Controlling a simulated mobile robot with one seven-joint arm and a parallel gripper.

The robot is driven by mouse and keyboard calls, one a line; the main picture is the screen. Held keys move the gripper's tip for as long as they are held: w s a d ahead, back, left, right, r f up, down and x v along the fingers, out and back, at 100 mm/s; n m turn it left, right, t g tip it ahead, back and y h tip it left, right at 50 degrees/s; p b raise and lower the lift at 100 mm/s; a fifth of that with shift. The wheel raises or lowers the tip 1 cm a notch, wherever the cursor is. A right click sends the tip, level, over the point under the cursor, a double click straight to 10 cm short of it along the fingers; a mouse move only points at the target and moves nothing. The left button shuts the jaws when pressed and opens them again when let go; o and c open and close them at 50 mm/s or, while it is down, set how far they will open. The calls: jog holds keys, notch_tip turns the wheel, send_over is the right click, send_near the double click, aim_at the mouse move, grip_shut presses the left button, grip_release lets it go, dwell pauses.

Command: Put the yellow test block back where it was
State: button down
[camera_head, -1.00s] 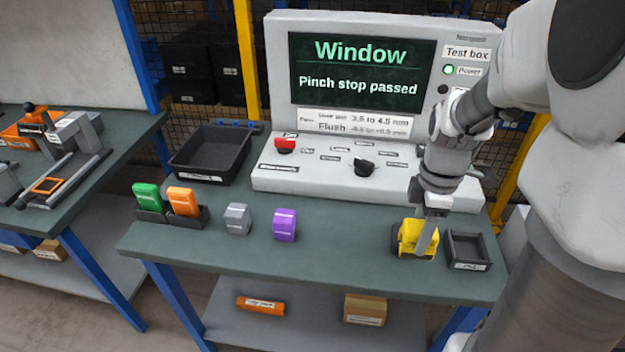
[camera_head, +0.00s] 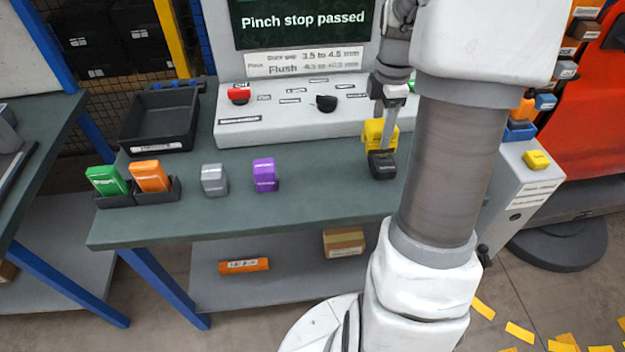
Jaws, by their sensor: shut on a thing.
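The yellow test block (camera_head: 374,133) is in my gripper (camera_head: 384,122), over the right part of the green bench (camera_head: 310,190). My gripper points down and is shut on the block. A small dark labelled piece (camera_head: 382,165) shows directly below the block; I cannot tell whether they touch. My own arm hides the bench to the right of the block. Another yellow piece (camera_head: 537,160) lies on a grey cabinet (camera_head: 525,190) at the right.
Grey (camera_head: 214,180) and purple (camera_head: 265,174) blocks stand on the bench. Green (camera_head: 107,180) and orange (camera_head: 150,176) blocks sit in dark holders at the left. A black tray (camera_head: 160,146) and the test box (camera_head: 290,128) stand behind. Yellow slips (camera_head: 520,333) lie on the floor.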

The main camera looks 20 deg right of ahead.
jog(key=shift+w+f, duration=0.1)
jog(key=shift+w, duration=0.1)
jog(key=w+a+f, duration=0.1)
jog(key=a+f, duration=0.1)
jog(key=a, duration=0.1)
jog(key=w+a+f+b, duration=0.1)
jog(key=w+a+f, duration=0.1)
jog(key=a, duration=0.2)
jog(key=w+a+f, duration=0.1)
jog(key=a+f, duration=0.1)
jog(key=a, duration=0.1)
jog(key=shift+w+a+f, duration=0.2)
jog(key=shift+a+f, duration=0.05)
jog(key=shift+f, duration=0.15)
jog(key=shift+f+b, duration=0.45)
jog(key=shift+f, duration=1.55)
jog(key=shift+f, duration=0.1)
jog(key=shift+f, duration=0.15)
jog(key=shift+c, duration=0.4)
grip_release()
jog(key=shift+r, duration=0.2)
